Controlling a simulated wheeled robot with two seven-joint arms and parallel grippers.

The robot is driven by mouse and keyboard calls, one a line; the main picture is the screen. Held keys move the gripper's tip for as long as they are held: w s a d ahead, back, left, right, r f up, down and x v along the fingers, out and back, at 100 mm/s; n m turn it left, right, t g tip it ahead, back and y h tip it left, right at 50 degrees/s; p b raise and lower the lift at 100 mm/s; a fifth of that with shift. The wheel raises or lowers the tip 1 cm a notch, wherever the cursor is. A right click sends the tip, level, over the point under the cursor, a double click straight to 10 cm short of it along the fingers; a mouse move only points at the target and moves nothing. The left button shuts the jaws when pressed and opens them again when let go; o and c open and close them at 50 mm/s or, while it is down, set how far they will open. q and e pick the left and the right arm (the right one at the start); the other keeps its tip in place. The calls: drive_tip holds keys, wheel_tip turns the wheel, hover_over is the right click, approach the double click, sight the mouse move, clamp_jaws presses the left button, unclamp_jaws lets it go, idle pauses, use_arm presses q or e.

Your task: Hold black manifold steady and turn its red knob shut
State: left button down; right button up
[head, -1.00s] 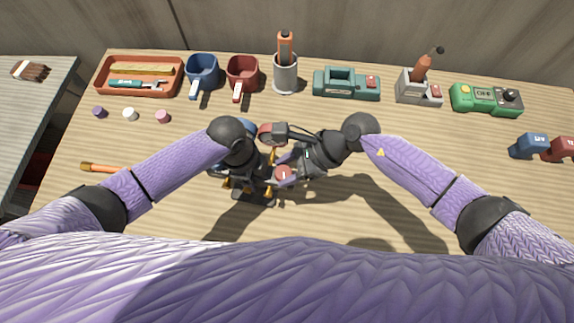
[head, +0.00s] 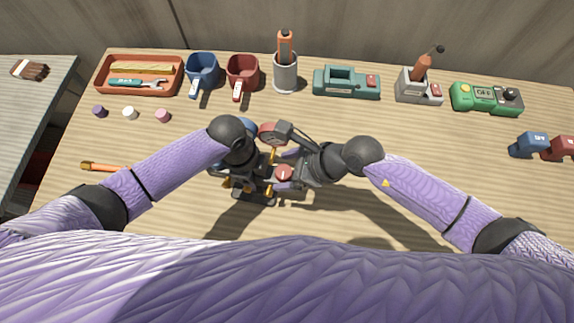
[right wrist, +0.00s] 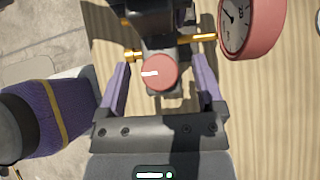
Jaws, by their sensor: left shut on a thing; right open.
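The black manifold (head: 256,199) stands on the wooden bench in the head view, with brass fittings and a red gauge (head: 270,133) and a blue gauge (head: 248,127) on top. Its red knob (head: 284,173) faces right. In the right wrist view the knob (right wrist: 160,72) is round with a white mark pointing left. My left gripper (head: 245,172) is shut on the manifold; its fingers are largely hidden by my wrist. My right gripper (head: 291,168) is open. In the right wrist view its fingers (right wrist: 160,84) stand either side of the knob, with gaps.
Along the back stand an orange tray (head: 100,82), a blue cup (head: 202,70), a red cup (head: 243,70), a grey holder (head: 286,74), a teal device (head: 346,92) and a green meter (head: 486,106). An orange-handled tool (head: 100,167) lies left. The bench right of the manifold is largely clear.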

drive_tip(key=v, duration=1.2)
use_arm(q)
unclamp_jaws()
